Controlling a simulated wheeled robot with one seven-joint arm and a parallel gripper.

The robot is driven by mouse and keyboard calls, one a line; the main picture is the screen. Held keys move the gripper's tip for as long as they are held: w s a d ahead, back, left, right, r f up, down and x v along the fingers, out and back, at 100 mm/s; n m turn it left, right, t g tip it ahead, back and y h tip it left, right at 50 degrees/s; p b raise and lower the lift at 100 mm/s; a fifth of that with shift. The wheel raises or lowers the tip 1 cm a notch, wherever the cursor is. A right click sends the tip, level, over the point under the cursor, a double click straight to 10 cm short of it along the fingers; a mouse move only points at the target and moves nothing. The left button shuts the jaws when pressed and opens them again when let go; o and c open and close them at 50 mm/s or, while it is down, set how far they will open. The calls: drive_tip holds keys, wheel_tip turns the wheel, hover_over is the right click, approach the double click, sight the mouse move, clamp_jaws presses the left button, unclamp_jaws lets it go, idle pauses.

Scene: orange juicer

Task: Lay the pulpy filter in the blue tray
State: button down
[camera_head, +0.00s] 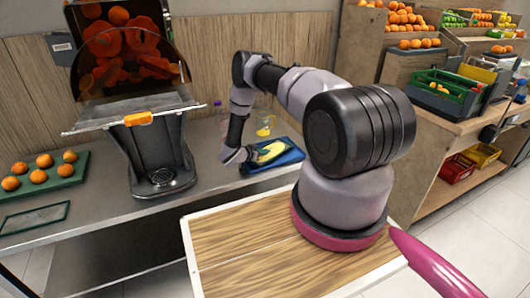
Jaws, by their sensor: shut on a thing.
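The blue tray (291,158) lies on the steel counter, right of the juicer. The pulpy filter (271,151), a flat piece with yellow-green pulp on it, is at the tray, over its middle. I cannot tell whether it rests on the tray floor or is held just above it. My gripper (251,153) is at the left end of the filter, over the tray's left side, and is shut on it. The fingers are small and dark here, so the exact grip is hard to see.
The juicer (160,160) stands left of the tray, with an orange part (138,119) on its front. A clear jug (264,125) with yellow liquid stands behind the tray. A green tray (75,178) of oranges is far left. Fruit shelves stand at right.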

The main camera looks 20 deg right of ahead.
drive_tip(key=shift+s+f, duration=0.1)
drive_tip(key=shift+f, duration=0.2)
drive_tip(key=c, duration=1)
unclamp_jaws()
drive_tip(key=shift+s+f, duration=0.1)
drive_tip(key=shift+r, duration=0.25)
drive_tip(key=v, duration=1.2)
drive_tip(key=shift+r, duration=0.35)
